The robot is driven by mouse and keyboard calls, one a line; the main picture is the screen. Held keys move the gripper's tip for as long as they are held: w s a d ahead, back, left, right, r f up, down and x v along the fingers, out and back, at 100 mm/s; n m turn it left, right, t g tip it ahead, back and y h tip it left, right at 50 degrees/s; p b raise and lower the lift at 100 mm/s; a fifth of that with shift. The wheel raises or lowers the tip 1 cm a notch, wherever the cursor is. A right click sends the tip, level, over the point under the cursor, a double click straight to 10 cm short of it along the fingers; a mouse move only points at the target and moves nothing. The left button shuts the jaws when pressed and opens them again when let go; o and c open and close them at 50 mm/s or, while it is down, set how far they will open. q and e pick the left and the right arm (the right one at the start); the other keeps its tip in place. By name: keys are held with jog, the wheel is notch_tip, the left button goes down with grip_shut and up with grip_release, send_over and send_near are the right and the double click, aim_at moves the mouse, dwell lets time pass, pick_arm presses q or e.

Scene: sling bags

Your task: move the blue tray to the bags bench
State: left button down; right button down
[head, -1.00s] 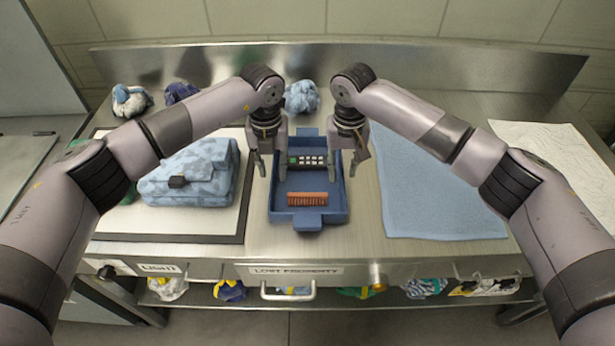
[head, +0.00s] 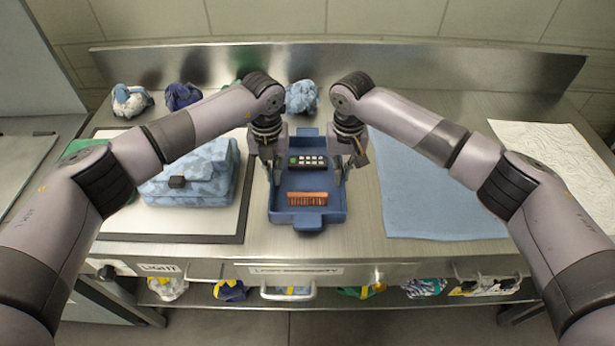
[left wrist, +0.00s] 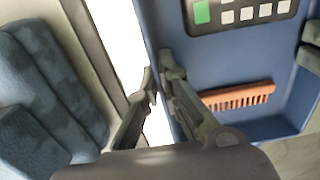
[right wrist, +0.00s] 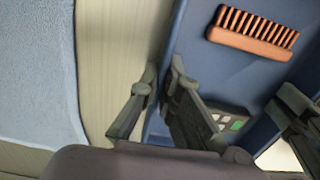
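The blue tray (head: 308,221) lies on the steel bench (head: 365,245), with an orange-brown brush (head: 307,199) and a dark keypad-like device (head: 307,162) in it. My left gripper (head: 274,180) is at the tray's left side wall, one finger inside and one outside, closed on the wall; the wall also shows in the left wrist view (left wrist: 150,30). My right gripper (head: 345,180) is closed the same way on the right side wall, seen in the right wrist view (right wrist: 172,50). The tray appears to rest flat. I cannot tell which surface is the bags bench.
A blue patterned bag (head: 190,178) lies on a white, dark-edged board (head: 185,222) left of the tray. A light-blue cloth (head: 435,195) lies to the right. Crumpled cloth bundles (head: 301,97) sit behind, near the steel backsplash (head: 430,70). White paper (head: 550,150) lies far right.

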pick_arm(q)
jog(key=shift+r, duration=0.1)
pick_arm(e)
jog(key=shift+r, duration=0.1)
dwell(0.5)
